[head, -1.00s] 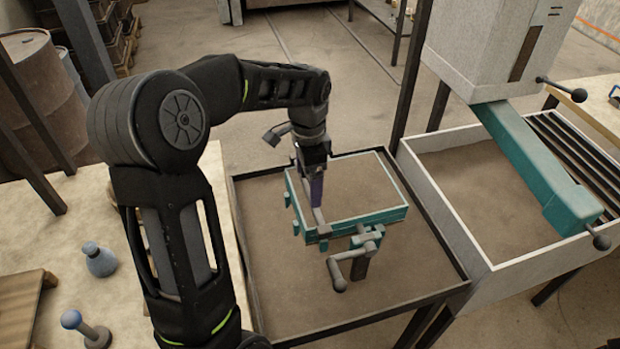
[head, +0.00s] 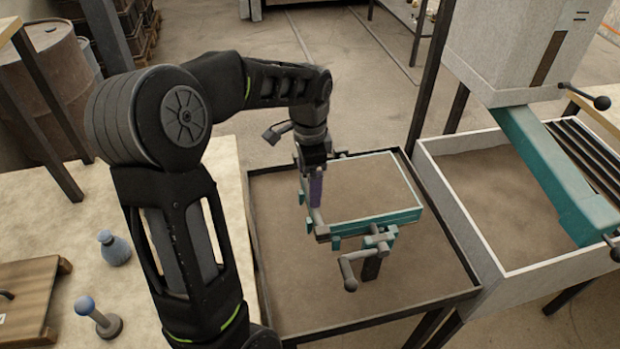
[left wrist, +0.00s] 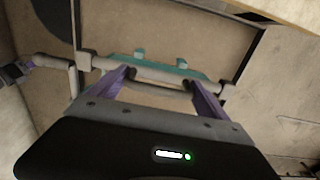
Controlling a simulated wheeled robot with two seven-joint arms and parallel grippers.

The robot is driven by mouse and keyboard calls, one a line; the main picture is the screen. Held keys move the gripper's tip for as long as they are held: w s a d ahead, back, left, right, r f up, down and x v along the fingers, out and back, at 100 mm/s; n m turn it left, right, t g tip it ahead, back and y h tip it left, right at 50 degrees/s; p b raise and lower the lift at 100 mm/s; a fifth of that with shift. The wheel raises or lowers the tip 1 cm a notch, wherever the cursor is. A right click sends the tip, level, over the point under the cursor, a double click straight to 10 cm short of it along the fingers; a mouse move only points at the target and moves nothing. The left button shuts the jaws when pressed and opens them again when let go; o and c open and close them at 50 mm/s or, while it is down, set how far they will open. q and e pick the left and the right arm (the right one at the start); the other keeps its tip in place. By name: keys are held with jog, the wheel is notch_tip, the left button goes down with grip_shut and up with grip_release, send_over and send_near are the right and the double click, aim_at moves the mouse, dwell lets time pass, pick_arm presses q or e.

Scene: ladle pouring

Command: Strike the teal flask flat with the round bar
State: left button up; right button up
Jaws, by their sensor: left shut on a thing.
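The teal flask (head: 378,220) is a rectangular frame filled with brown sand, standing in the sand of a dark-edged tray. My left gripper (head: 316,204) points down at the flask's left side, with purple fingers. It is shut on the round bar (head: 322,232), a grey bar whose near end shows by the flask's near left corner. In the left wrist view the bar (left wrist: 155,75) runs across between the purple fingers, with part of the teal flask (left wrist: 190,67) just beyond it. I cannot tell whether bar and flask touch. My right gripper is not in view.
A grey crank handle (head: 350,282) stands just in front of the flask. The dark-rimmed tray (head: 385,326) surrounds it. A white-walled sand bin (head: 478,232) with a teal chute (head: 555,180) is to the right. A blue-grey bottle (head: 114,248) stands on the left table.

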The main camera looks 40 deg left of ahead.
pick_arm(q)
jog(key=shift+r+p, duration=2.7)
jog(key=shift+r, duration=0.85)
jog(key=shift+f, duration=0.1)
